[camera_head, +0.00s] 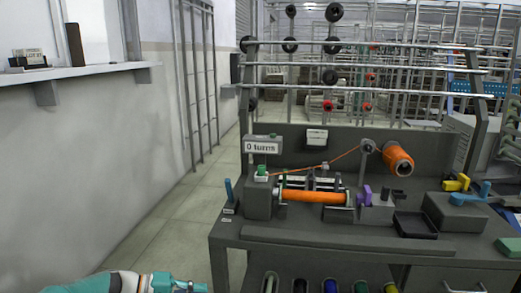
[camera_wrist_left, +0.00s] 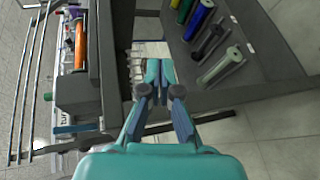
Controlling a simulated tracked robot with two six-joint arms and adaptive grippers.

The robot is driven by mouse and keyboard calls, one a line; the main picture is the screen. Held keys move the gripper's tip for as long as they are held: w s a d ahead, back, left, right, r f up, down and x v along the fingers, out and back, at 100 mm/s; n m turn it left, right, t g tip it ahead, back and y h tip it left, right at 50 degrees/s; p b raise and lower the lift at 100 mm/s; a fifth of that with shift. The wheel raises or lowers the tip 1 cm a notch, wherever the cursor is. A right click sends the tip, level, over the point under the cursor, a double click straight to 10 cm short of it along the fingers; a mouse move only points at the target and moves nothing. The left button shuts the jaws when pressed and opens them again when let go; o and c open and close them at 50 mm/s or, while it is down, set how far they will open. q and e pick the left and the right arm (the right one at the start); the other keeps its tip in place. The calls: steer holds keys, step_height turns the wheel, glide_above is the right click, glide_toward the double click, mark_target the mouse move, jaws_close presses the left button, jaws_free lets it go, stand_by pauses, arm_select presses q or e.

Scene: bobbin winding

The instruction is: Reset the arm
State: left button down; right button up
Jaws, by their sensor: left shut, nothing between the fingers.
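My left arm comes in at the bottom left of the head view, and its gripper (camera_head: 188,287) is low in front of the bench's left end, cut by the frame's lower edge. In the left wrist view the fingers of the left gripper (camera_wrist_left: 159,72) are together with nothing between them. The winding bench (camera_head: 330,252) stands to the right, with an orange bobbin (camera_head: 314,196) lying across the winder. An orange thread runs from the winder up to an orange supply spool (camera_head: 398,158). My right gripper is not in view.
A sign reading "0 turns" (camera_head: 262,146) stands on the winder. Coloured bobbins, including a green one (camera_wrist_left: 218,66), lie on the bench's lower shelf. A black tray (camera_head: 414,226) sits on the bench top. Floor between the white wall and the bench is clear.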

arm_select(q)
steer(key=s+d+f+g+y, duration=0.15)
steer(key=s+f+y, duration=0.35)
steer(key=s+f, duration=0.7)
steer(key=s+d+f+g+y, duration=0.1)
steer(key=s+f+g+y, duration=0.25)
steer(key=s+f, duration=0.85)
steer(key=s+d+m+t+y, duration=0.2)
steer(key=s, duration=0.7)
step_height(320, 180, up, 17)
steer(key=p, duration=1.8)
steer(key=shift+r, duration=0.2)
